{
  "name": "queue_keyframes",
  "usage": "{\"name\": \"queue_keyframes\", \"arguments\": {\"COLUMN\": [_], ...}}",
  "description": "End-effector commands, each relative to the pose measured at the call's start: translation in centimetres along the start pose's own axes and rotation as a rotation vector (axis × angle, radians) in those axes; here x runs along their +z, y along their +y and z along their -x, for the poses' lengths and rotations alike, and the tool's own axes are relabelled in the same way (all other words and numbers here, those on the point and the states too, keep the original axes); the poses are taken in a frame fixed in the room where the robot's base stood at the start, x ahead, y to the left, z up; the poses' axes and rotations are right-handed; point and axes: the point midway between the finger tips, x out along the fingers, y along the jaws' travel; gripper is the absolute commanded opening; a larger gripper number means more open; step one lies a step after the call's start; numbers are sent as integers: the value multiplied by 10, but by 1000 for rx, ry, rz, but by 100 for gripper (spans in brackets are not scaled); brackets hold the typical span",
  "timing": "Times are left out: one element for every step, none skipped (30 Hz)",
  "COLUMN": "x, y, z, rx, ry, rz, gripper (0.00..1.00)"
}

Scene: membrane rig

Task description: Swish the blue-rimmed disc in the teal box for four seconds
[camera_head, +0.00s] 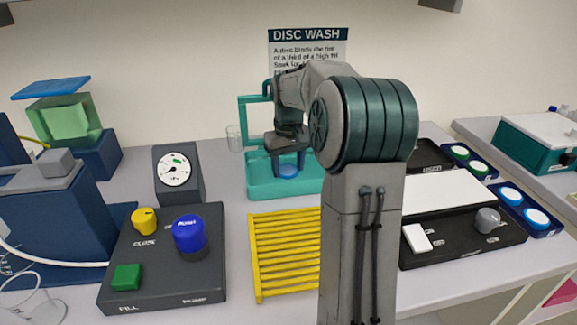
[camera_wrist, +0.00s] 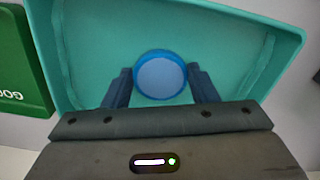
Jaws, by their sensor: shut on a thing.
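The blue-rimmed disc (camera_wrist: 161,76) is pale blue inside its brighter blue rim. My gripper (camera_wrist: 160,84) is shut on it, with one dark blue finger at each side of the rim. The teal box (camera_wrist: 225,28) lies beneath and around the disc in the wrist view. In the head view my gripper (camera_head: 288,168) points down over the teal box (camera_head: 256,188), and the disc (camera_head: 288,171) shows low between the fingers. I cannot tell whether the disc touches the box floor. My arm hides the box's right part.
A teal frame (camera_head: 242,120) stands at the back of the box, with a clear cup (camera_head: 234,138) at its left. A gauge (camera_head: 174,168), a yellow rack (camera_head: 283,255) and a button panel (camera_head: 165,270) stand nearby. A black tray (camera_head: 465,245) lies right of my arm.

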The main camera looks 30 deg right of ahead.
Motion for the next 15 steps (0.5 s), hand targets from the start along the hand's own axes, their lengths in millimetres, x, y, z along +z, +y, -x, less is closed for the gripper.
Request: {"name": "queue_keyframes", "arguments": {"x": [-1,-3,-3,0,0,-3,-4,-1,0,-2,-4,-1,1,0,0], "y": [-4,-12,-11,-1,1,-11,-13,-4,1,-8,-14,-4,3,2,0], "z": [0,0,0,0,0,0,0,0,0,0,0,0,0,0,0], "rx": [0,0,0,1,0,0,0,1,0,0,0,1,0,0,0], "ry": [0,0,0,0,0,0,0,-1,0,0,0,0,0,0,0], "rz": [2,7,1,-5,-3,6,3,-4,-4,4,6,-4,-5,-2,0], "gripper": [31,31,31,31,31,31,31,31,31,31,31,31,31,31,31]}}
